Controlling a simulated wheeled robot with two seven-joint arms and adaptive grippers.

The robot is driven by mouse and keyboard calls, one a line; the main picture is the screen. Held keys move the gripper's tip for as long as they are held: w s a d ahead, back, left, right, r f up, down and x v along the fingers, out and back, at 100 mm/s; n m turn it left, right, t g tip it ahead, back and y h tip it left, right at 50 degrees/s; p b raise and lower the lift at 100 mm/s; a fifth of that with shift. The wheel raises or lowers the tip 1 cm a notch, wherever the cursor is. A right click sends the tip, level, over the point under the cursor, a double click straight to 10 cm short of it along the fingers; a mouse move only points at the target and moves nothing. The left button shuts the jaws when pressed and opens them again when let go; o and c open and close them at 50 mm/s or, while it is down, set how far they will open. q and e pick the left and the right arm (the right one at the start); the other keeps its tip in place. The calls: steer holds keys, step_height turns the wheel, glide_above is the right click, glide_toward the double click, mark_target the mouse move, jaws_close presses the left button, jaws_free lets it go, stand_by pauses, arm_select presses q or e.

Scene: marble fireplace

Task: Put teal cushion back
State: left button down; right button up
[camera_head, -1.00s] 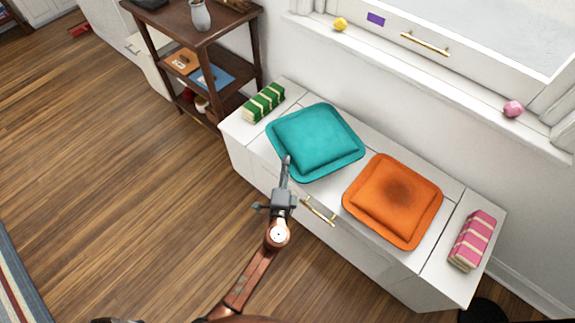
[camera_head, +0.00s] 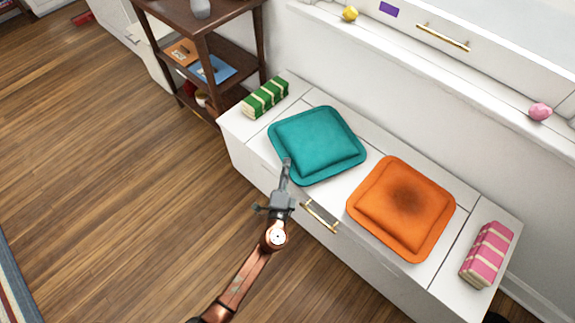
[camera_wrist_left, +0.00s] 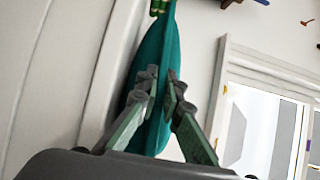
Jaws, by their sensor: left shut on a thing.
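The teal cushion (camera_head: 317,143) lies on the left part of the white bench top in the head view. My left gripper (camera_head: 287,165) is at its front edge. In the left wrist view the two fingers of the left gripper (camera_wrist_left: 162,100) are shut on the edge of the teal cushion (camera_wrist_left: 152,57), one on each side. The cushion's underside is hidden in the head view, so I cannot tell whether it rests fully on the bench. My right gripper is not in view.
The white bench (camera_head: 338,187) has a brass handle (camera_head: 320,217) at its front. An orange cushion (camera_head: 400,207) lies to the right, with a pink striped bundle (camera_head: 486,254) beyond it. A green striped bundle (camera_head: 265,97) lies at the left end. A dark wooden shelf (camera_head: 205,50) stands behind.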

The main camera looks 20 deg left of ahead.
arm_select(q)
steer(key=shift+r, duration=0.2)
steer(key=c, duration=2.6)
jaws_free()
steer(key=shift+f, duration=0.25)
steer(key=o, duration=0.5)
steer(key=shift+r, duration=0.15)
